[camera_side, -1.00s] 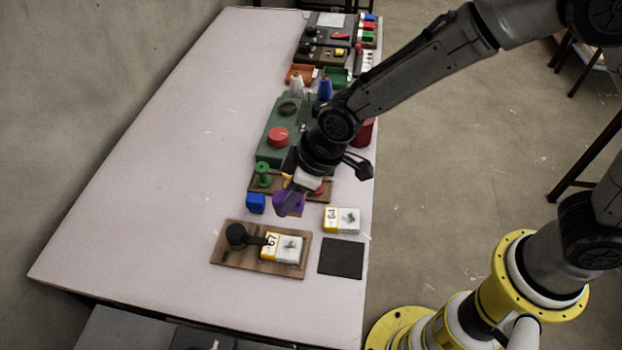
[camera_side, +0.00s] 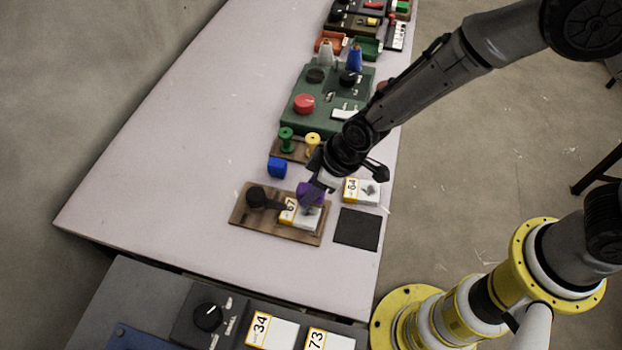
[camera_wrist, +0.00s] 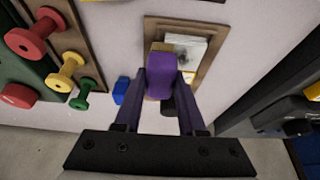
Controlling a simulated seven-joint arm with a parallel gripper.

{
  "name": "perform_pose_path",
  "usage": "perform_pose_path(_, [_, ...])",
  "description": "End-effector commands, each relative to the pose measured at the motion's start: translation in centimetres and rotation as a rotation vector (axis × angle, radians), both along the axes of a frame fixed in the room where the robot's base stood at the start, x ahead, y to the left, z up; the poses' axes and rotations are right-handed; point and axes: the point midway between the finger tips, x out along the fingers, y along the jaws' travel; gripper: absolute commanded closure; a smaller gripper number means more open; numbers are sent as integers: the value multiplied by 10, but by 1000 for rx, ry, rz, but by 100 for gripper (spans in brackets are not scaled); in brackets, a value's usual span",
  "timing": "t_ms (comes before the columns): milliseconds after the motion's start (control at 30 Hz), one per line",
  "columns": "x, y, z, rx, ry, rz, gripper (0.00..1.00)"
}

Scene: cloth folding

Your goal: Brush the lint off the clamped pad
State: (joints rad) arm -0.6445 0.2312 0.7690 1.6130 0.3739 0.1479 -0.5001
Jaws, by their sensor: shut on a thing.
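A white pad with a yellow "67" label (camera_side: 306,219) lies on a wooden board (camera_side: 250,226), held at its left by a black clamp (camera_side: 257,198). A grey lint tuft (camera_side: 309,210) shows on the pad. My gripper (camera_side: 316,184) is shut on a purple brush (camera_side: 307,191), over the far edge of the pad. In the wrist view, the brush (camera_wrist: 160,75) sits between my two purple fingers, and the pad (camera_wrist: 190,48) is partly hidden behind it. I cannot tell whether the brush touches the pad.
A second pad, labelled "64" (camera_side: 362,191), and a black square mat (camera_side: 357,228) lie to the right. A blue block (camera_side: 277,168), spools (camera_side: 286,139) and a green button panel (camera_side: 318,105) stand beyond. The left of the table (camera_side: 170,170) is clear.

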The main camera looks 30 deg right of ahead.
Motion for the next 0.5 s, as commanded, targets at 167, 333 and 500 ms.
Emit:
perform_pose_path(167, [-12, 12, -4, -2, 1, 4, 100])
perform_pose_path(333, [-23, 23, -5, -1, 2, 4, 100])
perform_pose_path(500, [-33, 33, -4, -2, 2, 5, 100])
